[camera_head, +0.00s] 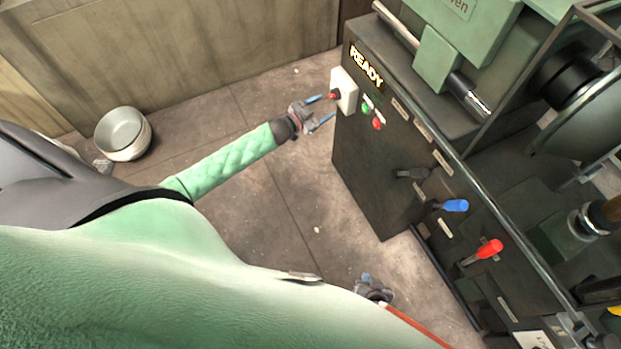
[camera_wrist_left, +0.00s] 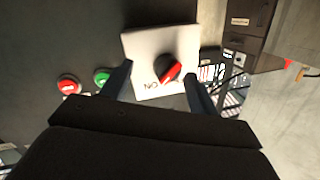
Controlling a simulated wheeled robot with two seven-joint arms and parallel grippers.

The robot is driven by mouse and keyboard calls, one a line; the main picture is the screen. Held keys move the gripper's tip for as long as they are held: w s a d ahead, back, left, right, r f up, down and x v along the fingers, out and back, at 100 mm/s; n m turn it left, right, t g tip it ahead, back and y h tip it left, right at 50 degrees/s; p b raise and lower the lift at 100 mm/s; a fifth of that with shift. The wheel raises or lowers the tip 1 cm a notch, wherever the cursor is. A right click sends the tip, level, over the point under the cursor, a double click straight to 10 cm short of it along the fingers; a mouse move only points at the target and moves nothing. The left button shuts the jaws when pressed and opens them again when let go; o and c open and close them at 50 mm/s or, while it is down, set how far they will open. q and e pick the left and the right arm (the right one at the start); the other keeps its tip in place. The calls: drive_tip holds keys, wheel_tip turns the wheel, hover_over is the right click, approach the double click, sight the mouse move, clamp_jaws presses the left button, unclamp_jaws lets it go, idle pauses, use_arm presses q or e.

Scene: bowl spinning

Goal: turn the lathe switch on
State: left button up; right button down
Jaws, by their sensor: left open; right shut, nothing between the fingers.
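The lathe switch is a red and black rotary knob (camera_head: 334,96) on a white box (camera_head: 346,88) at the upper left corner of the dark lathe front (camera_head: 370,165). In the left wrist view the knob (camera_wrist_left: 172,71) sits on the white plate (camera_wrist_left: 150,45), turned at a slant, with letters partly hidden beside it. My left gripper (camera_head: 321,111) is open, its two blue fingers pointing at the box. In the left wrist view the fingers (camera_wrist_left: 158,85) lie on either side of the knob, apart from it. My right gripper (camera_head: 372,284) is shut and empty, low in the head view.
Green (camera_head: 366,108) and red (camera_head: 377,124) buttons sit beside the switch box, under a lit READY sign (camera_head: 366,67). Blue (camera_head: 455,206) and red (camera_head: 488,249) lever handles stick out lower right. A white bowl (camera_head: 123,134) stands on the left. The floor between is clear.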

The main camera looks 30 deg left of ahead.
use_arm(q)
drive_tip(key=s+a+f+n+g+y+p, duration=0.1)
drive_tip(key=s+a+f+n+g+y, duration=0.15)
drive_tip(key=f+y, duration=0.2)
drive_tip(key=s+a+f+n+g+y+p, duration=0.1)
drive_tip(key=s+a+f+g+y, duration=0.1)
drive_tip(key=s+f+g+y, duration=0.3)
drive_tip(key=s+d+f+g+p, duration=0.1)
drive_tip(key=s+d+f+p, duration=0.1)
drive_tip(key=s, duration=0.5)
drive_tip(key=s+d+f+n+g+h+p, duration=0.1)
drive_tip(key=s+d+f+p, duration=0.1)
drive_tip(key=s+d+f, duration=0.2)
drive_tip(key=shift+s+d+f, duration=0.2)
drive_tip(key=shift+s+f, duration=0.55)
drive_tip(key=shift+s, duration=1)
drive_tip(key=shift+w+n, duration=0.1)
drive_tip(key=shift+n, duration=0.15)
